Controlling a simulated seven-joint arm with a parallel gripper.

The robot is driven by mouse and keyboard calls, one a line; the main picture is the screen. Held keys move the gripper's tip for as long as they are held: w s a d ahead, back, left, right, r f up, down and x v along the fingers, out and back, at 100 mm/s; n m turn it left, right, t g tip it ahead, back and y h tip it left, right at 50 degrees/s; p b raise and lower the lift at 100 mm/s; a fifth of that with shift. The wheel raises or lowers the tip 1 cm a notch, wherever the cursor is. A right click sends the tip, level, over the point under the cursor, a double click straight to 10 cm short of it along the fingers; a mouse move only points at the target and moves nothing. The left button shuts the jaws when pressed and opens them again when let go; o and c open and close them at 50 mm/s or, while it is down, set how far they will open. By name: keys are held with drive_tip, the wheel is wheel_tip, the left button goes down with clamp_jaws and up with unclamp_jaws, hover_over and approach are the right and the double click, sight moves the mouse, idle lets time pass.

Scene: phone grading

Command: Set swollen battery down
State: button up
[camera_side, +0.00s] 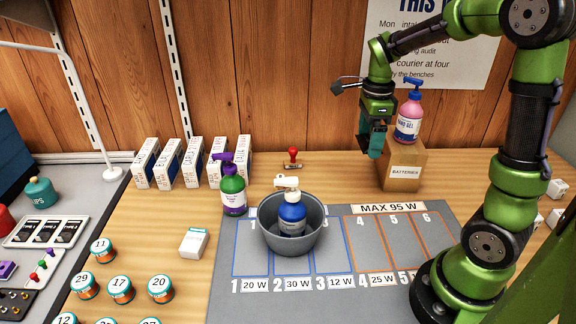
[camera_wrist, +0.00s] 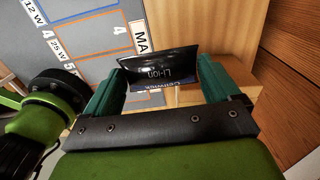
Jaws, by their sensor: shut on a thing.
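My gripper (camera_side: 375,150) is to the left of the pink hand-gel bottle, raised above the bench beside the brown box labelled BATTERIES (camera_side: 403,173). In the wrist view its two teal fingers (camera_wrist: 163,85) are closed on the swollen battery (camera_wrist: 158,70), a black, bulging pouch marked Li-ion. The battery sits between the fingers, clear of the bench. The pink bottle (camera_side: 408,122) with a blue pump stands on top of the box.
A grey mat (camera_side: 340,290) with numbered outlined slots lies in front. A grey pot (camera_side: 290,240) stands on its left slots with a blue pump bottle (camera_side: 292,215) inside. A green bottle (camera_side: 233,190) and a red-handled stamp (camera_side: 293,158) stand behind. Bench between stamp and box is clear.

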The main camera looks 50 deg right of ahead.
wheel_tip(320, 180, down, 10)
drive_tip(key=shift+f, duration=0.2)
hover_over(330, 166)
drive_tip(key=shift+d+f, duration=0.1)
drive_tip(key=shift+f, duration=0.8)
drive_tip(key=shift+w+f, duration=0.1)
drive_tip(key=shift+f, duration=1.65)
drive_tip(key=shift+f, duration=0.1)
